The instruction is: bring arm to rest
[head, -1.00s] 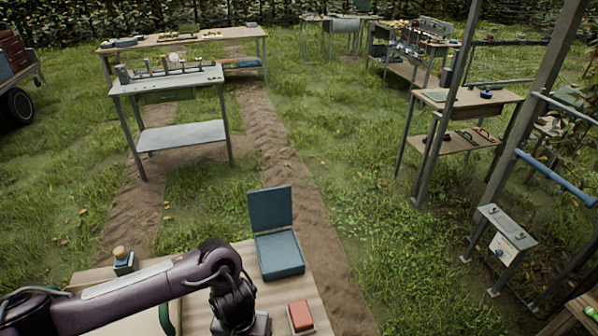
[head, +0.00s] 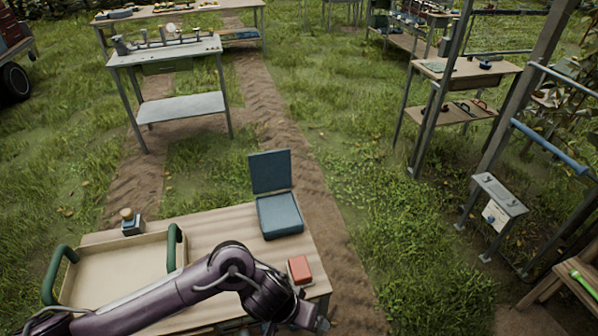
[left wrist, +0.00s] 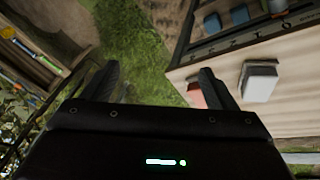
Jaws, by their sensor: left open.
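My left arm reaches in from the left in the head view, low across the front of the wooden table. Its left gripper (head: 318,324) is near the table's right front corner, partly cut by the bottom edge. In the left wrist view, the two dark fingers of the left gripper (left wrist: 157,82) stand well apart with nothing between them. Grass and a strip of soil show beyond them. My right gripper is in neither view.
The table holds a tan tray (head: 120,262) with green handles, an open blue box (head: 279,215), a red block (head: 300,268) and a stamp-like item (head: 131,222). A grey control box (head: 499,197) stands at right. Grass lies between.

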